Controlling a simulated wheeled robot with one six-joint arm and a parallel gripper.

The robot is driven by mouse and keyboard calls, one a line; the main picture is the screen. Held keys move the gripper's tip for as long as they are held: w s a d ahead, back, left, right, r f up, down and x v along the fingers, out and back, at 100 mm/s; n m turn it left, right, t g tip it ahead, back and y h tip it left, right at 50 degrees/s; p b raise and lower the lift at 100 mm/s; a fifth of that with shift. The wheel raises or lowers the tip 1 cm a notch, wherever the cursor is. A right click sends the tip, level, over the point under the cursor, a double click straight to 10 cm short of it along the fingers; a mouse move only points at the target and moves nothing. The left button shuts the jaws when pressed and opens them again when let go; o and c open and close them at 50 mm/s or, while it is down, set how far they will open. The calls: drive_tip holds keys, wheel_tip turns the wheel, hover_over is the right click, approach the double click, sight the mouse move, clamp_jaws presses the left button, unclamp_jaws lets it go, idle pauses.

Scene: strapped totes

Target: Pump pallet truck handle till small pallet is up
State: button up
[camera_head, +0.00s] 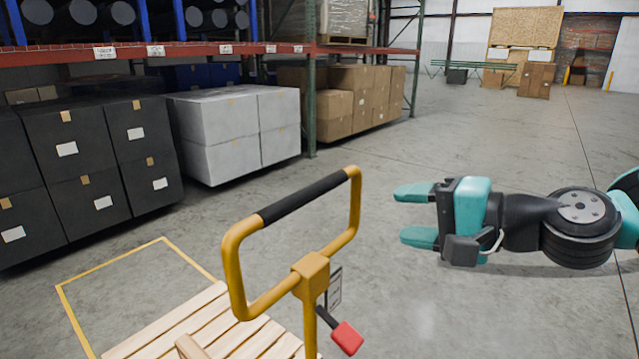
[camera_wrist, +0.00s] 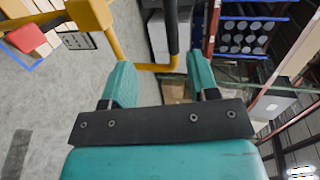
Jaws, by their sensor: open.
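The pallet truck handle is a yellow loop with a black grip (camera_head: 302,197), standing tilted at the lower middle in the head view. Its yellow frame (camera_head: 233,270) meets a post with a red lever (camera_head: 347,338) below. The small wooden pallet (camera_head: 185,325) lies behind the post, partly cut off; its height off the floor cannot be told. My gripper (camera_head: 400,214) is open and empty, right of the handle and apart from it, fingers pointing left towards it. In the wrist view the black grip (camera_wrist: 171,25) shows ahead, between the lines of my open fingers (camera_wrist: 160,72).
A yellow floor outline (camera_head: 110,262) surrounds the pallet area. Black boxes (camera_head: 85,165), white boxes (camera_head: 240,130) and brown cartons (camera_head: 350,100) stand under a red-beamed rack (camera_head: 200,48) at the left and back. The floor at the right and behind my gripper is clear.

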drive_tip(key=p, duration=0.8)
approach(314, 199)
drive_tip(key=shift+m+t, duration=0.3)
drive_tip(key=shift+m, duration=0.1)
drive_tip(key=x, duration=0.9)
drive_tip(key=shift+s+f, duration=0.1)
drive_tip(key=shift+f, duration=0.1)
drive_tip(key=shift+c, duration=0.2)
